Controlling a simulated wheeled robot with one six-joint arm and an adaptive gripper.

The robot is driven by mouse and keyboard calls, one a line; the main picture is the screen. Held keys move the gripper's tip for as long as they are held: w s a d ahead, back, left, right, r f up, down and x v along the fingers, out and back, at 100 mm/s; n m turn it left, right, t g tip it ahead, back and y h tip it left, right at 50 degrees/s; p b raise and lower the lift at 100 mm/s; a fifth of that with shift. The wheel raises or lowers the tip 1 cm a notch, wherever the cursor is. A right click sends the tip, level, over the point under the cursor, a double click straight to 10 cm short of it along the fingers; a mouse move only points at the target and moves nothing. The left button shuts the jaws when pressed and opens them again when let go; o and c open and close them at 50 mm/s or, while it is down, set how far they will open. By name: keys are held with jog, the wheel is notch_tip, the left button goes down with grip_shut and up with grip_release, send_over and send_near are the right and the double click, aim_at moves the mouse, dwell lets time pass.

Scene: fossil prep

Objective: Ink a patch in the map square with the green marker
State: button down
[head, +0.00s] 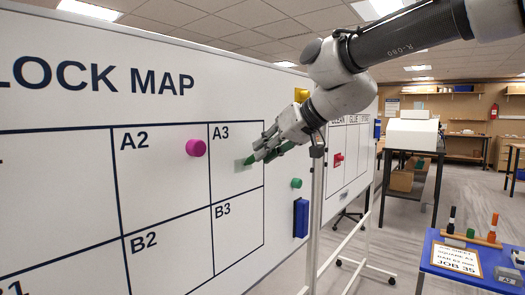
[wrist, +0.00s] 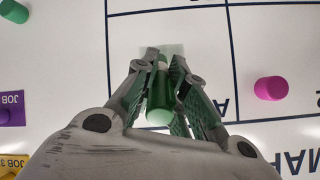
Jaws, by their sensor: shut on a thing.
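The whiteboard (head: 60,85) carries a block map with squares A2, A3, B2 and B3 in view. My gripper (head: 262,150) is in front of square A3 (head: 225,180), shut on the green marker (head: 250,160). In the wrist view the green marker (wrist: 160,105) lies between the two fingers, its tip end toward the board. The tip is at or very near the board; exact contact is hidden.
A magenta magnet (head: 196,148) sits in A2 near A3. A green magnet (head: 296,183) and a blue block (head: 300,218) are right of the map. A blue table (head: 440,262) at right holds markers and a job sheet (head: 456,261) reading JOB 35.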

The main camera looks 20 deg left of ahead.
jog(key=s, duration=0.1)
jog(key=s+a, duration=0.1)
jog(key=s, duration=0.1)
jog(key=shift+s+a, duration=0.35)
dwell(1.1)
jog(key=s+d, duration=0.2)
jog(key=d, duration=0.3)
jog(key=shift+d, duration=0.3)
jog(key=shift+s, duration=0.15)
jog(key=d, duration=0.1)
jog(key=s+d, duration=0.1)
jog(key=shift+d, duration=0.4)
dwell(0.8)
